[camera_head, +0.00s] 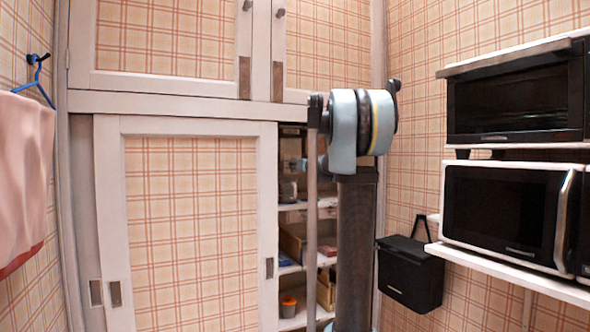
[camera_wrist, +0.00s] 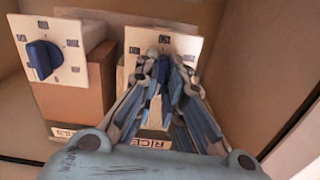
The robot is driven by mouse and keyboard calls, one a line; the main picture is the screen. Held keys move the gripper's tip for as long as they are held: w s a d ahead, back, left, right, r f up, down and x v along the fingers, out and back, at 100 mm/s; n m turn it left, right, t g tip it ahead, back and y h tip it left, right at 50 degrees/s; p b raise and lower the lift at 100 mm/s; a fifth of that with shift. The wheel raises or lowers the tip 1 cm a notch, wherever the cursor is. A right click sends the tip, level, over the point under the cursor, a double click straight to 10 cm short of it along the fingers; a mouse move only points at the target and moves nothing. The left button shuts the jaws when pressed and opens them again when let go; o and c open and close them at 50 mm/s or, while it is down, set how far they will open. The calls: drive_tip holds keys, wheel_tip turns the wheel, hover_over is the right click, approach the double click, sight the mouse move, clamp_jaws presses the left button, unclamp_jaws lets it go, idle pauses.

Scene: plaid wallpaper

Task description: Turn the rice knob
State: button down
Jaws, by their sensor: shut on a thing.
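The rice dispenser has a white dial plate (camera_wrist: 187,44) with small dark marks and a RICE label (camera_wrist: 150,142) below it in the wrist view. My gripper (camera_wrist: 166,68) is at the middle of this plate, its fingers closed together on the rice knob. The fingers hide most of the knob, so its turn angle cannot be read. In the head view my gripper is hidden; my arm stands in front of the open part of the cabinet.
A second dispenser with a blue knob (camera_wrist: 42,60) stands left of the rice one. A cabinet wall is close on the right. In the head view, a sliding door (camera_head: 190,230) covers the cabinet's left part. Microwaves (camera_head: 505,213) and a black box (camera_head: 410,272) are at right.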

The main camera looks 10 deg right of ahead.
drive_tip(key=shift+n, duration=0.6)
drive_tip(key=c, duration=1.7)
unclamp_jaws()
drive_tip(key=shift+w, duration=0.1)
drive_tip(key=v, duration=1.2)
